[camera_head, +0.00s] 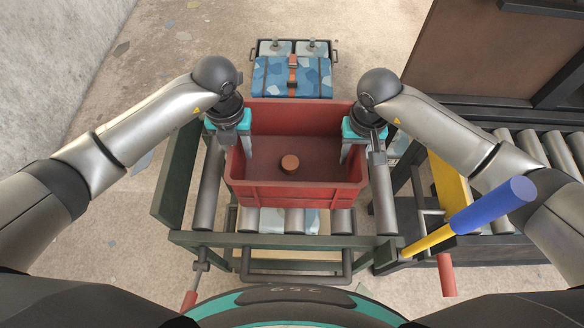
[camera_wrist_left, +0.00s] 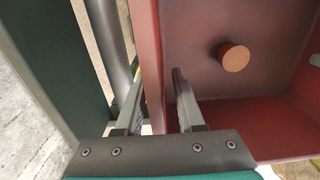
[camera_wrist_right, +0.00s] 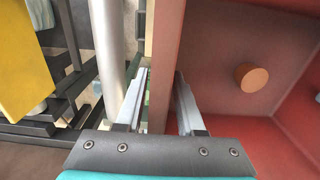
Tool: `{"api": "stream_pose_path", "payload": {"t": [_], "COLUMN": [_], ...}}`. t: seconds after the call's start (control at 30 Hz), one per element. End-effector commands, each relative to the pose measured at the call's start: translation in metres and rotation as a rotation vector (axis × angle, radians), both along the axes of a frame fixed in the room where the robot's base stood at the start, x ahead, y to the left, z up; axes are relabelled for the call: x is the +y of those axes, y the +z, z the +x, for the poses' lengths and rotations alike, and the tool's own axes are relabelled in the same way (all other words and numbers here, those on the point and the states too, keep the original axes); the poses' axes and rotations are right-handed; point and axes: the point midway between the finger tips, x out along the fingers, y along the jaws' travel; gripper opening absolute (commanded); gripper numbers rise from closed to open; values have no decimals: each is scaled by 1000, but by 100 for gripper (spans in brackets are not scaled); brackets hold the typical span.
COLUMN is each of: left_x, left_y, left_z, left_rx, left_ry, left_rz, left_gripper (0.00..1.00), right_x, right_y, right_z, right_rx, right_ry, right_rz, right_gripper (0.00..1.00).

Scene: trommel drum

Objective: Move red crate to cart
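The red crate (camera_head: 300,190) is an open box with a small orange-brown round piece (camera_head: 290,163) on its floor. It appears level, over the rollers of a green-framed cart (camera_head: 290,240); whether it rests on them is hard to tell. My left gripper (camera_head: 247,152) straddles the crate's left wall, one finger inside and one outside. My right gripper (camera_head: 347,152) straddles the right wall likewise. In the left wrist view (camera_wrist_left: 158,100) and the right wrist view (camera_wrist_right: 161,100), the fingers stand apart with narrow gaps beside the wall, so both look open.
A blue patterned case (camera_head: 292,78) stands behind the crate. A roller conveyor (camera_head: 535,150) and a dark board (camera_head: 500,50) are at the right. A blue-handled yellow lever (camera_head: 492,206) sticks out at the front right. Concrete floor (camera_head: 110,215) is open at the left.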

Motion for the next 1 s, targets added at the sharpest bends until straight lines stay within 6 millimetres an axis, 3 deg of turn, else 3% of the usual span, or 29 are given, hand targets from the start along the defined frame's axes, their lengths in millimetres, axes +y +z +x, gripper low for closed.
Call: {"api": "stream_pose_path", "payload": {"t": [0.23, 0.5, 0.7, 0.87, 1.0], "left_x": [0, 0, 0, 0, 0], "left_y": [18, 76, 108, 119, 121], "left_z": [1, 1, 1, 0, 0], "left_rx": [-4, -6, -3, -1, 1], "left_ry": [-1, -2, 0, 0, 0], "left_rz": [-1, 0, -1, 0, 1], "left_gripper": [37, 37, 37, 37, 37], "right_x": [0, 0, 0, 0, 0], "right_y": [0, 0, 0, 1, 15], "right_z": [0, 0, 0, 0, 2], "right_rx": [0, 0, 0, -1, -5], "right_ry": [0, 0, 0, 0, 1], "right_rz": [0, 0, 0, 1, 1], "right_gripper": [37, 37, 37, 37, 37]}}
